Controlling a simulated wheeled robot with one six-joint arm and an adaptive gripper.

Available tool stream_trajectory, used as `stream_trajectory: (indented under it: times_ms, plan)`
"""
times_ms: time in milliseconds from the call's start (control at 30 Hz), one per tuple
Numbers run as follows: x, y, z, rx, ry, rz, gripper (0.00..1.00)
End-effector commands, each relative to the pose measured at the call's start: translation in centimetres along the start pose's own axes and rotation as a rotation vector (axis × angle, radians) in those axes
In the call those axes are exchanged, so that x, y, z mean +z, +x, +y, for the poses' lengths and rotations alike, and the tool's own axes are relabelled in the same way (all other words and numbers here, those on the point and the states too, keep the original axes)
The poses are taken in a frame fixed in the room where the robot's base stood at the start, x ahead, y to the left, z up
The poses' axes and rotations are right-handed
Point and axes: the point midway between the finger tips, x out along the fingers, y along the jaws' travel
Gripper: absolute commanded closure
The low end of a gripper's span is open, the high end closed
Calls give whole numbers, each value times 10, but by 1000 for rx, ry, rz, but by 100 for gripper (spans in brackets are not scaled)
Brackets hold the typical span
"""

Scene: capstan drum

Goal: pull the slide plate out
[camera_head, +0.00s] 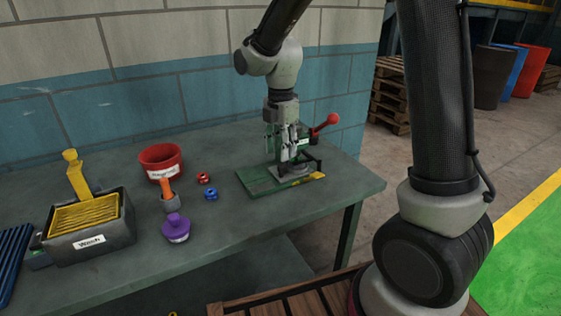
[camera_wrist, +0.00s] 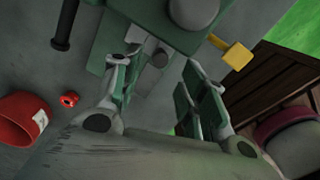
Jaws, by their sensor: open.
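A green press-like fixture (camera_head: 250,180) stands at the right end of the bench, with a red-ball lever (camera_head: 330,120) on its right. A grey plate (camera_head: 291,174), which looks like the slide plate, lies low at its front, with a yellow part (camera_head: 319,176) near its right end. A yellow block (camera_wrist: 236,54) also shows at the fixture's side in the wrist view. My gripper (camera_head: 287,155) points down just above the grey plate, partly hiding the fixture. In the wrist view its fingers (camera_wrist: 160,65) are apart, with nothing visibly held. Contact with the plate cannot be told.
A labelled dark box (camera_head: 92,241) is farther left. Bench (camera_head: 270,225) is clear in front.

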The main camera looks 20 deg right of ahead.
Motion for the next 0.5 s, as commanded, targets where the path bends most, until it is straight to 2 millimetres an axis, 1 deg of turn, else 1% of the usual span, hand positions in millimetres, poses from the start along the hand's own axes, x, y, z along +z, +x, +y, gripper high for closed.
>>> stream_trajectory:
  times_ms: [33,200,333,500]
  plan:
    - [0,10,-1,-4,1,0,58]
    - [0,36,0,-3,2,0,58]
    - [0,48,0,0,2,0,58]
    - [0,51,0,0,2,0,58]
